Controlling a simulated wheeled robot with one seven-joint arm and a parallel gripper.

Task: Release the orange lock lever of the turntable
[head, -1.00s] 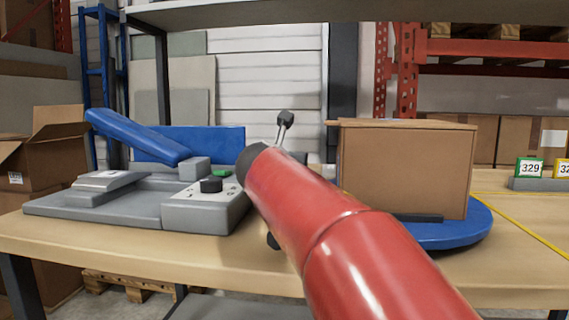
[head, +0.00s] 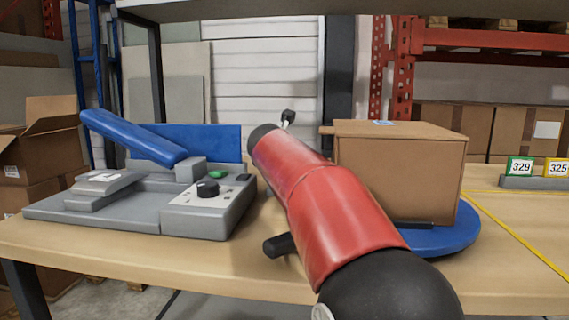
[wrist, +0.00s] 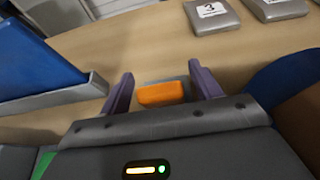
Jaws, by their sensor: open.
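The orange lock lever (wrist: 161,93) shows in the wrist view as a short block on a small grey mount. My gripper (wrist: 161,71) is open, with one purple finger on each side of the lever. A gap shows on both sides, so it is not gripped. The blue turntable (head: 450,240) is at the right of the bench in the head view, with a cardboard box (head: 395,175) on it. Its blue edge also shows at the right of the wrist view (wrist: 283,82). In the head view my red arm hides the lever and the gripper fingers.
A grey dispenser (head: 205,212) with a black knob and a sloping blue part stands left on the wooden bench (head: 130,260). Number tags (head: 520,167) stand at the far right. Grey number plates (wrist: 212,15) lie beyond the lever. Bare bench separates them.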

